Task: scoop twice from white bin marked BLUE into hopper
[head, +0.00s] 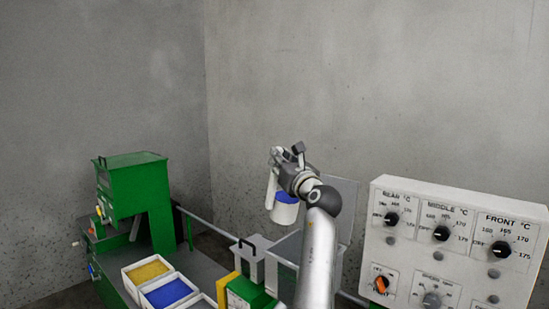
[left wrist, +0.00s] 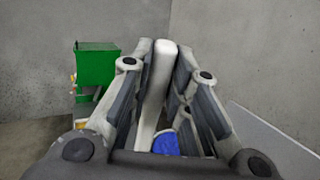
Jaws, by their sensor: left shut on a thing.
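My left gripper (head: 284,158) is raised over the machine and shut on the white handle of a scoop. The scoop's white cup (head: 285,214) hangs below the gripper with blue material (head: 287,197) at its top. In the left wrist view the handle (left wrist: 158,85) stands between the fingers of the left gripper (left wrist: 160,75), and the blue (left wrist: 165,143) shows below. A white bin (head: 148,293) holds blue material (head: 169,293); its marking cannot be read. What looks like the grey hopper (head: 286,248), with a raised panel (head: 341,200) behind, is below the scoop, partly hidden by my arm. My right gripper is out of view.
A white bin with yellow material (head: 148,270) is beside the blue one, and another bin is cut off at the bottom edge. A green machine (head: 135,190) stands left. A white control panel (head: 455,240) with knobs stands right. Open air surrounds the raised gripper.

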